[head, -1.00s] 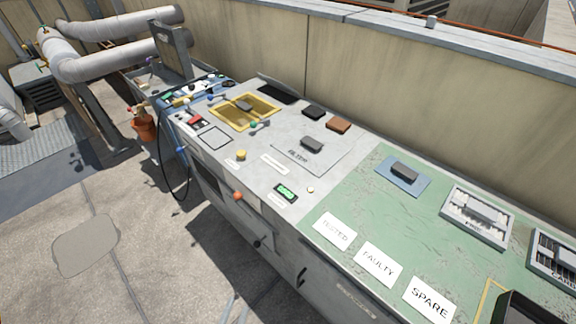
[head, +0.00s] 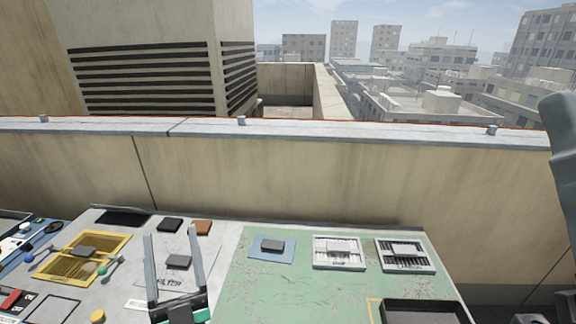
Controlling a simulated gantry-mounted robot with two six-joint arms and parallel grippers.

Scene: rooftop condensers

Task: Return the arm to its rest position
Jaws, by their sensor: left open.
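My left gripper (head: 173,234) is in the lower left of the head view. Its two grey fingers stand wide apart and point away over the grey worktop (head: 215,240). A dark block (head: 178,262) lies on the worktop's outlined FILTER area and shows between the fingers; they do not grip it. The gripper holds nothing that I can see. A grey arm part of mine stands at the right edge of the view. My right gripper is not in view.
A yellow tray (head: 58,268) lies left of the gripper. To the right, the green mat (head: 290,300) bears a blue pad (head: 262,254), two white-framed trays (head: 338,265) (head: 428,266) and a dark bin (head: 425,306). A parapet wall (head: 330,170) runs behind the bench.

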